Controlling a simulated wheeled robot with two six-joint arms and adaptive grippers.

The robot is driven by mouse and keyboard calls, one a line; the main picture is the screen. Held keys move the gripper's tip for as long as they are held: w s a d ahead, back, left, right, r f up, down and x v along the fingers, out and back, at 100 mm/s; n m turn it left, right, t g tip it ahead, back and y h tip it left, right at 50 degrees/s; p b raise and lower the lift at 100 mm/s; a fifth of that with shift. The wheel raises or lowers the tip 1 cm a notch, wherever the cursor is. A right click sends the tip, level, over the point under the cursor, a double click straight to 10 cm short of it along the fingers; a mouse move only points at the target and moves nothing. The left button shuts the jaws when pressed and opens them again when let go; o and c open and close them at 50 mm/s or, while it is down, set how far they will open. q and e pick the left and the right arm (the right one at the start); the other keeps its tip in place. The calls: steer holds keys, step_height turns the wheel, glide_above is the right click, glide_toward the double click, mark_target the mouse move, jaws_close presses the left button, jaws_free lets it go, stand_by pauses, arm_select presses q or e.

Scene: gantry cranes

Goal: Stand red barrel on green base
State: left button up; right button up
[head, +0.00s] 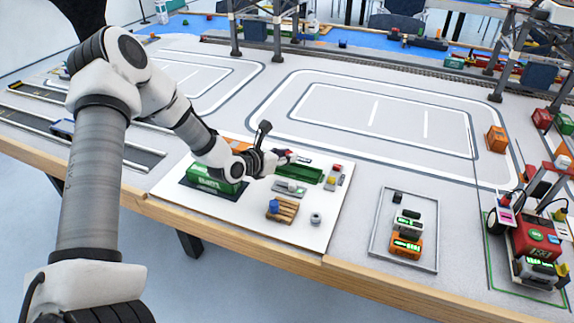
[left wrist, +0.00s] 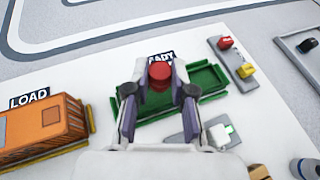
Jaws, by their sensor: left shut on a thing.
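The red barrel (left wrist: 160,76) is between the fingertips of my left gripper (left wrist: 158,92), which is shut on it. In the head view the barrel (head: 291,156) shows as a small red spot at the fingers of my left gripper (head: 284,159). The green base (left wrist: 207,83) is a shallow rectangular tray on the white board, behind and below the barrel in the wrist view. It also shows in the head view (head: 312,175), just right of the gripper. I cannot tell whether the barrel touches the tray. My right gripper is not in view.
An orange container (left wrist: 38,132) stands by the LOAD label. A green container (head: 212,181) sits under my left arm. A wooden pallet (head: 285,213) with a blue item and a grey ring (head: 316,218) are at the front. A small grey plate (left wrist: 232,65) holds red and yellow pieces.

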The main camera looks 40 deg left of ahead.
arm_select(q)
step_height(320, 180, down, 2)
steer(key=shift+f, duration=0.25)
steer(key=shift+f+b, duration=0.2)
steer(key=shift+b, duration=0.1)
steer(key=o, duration=0.8)
steer(key=shift+o, duration=0.2)
steer(key=shift+r, duration=0.15)
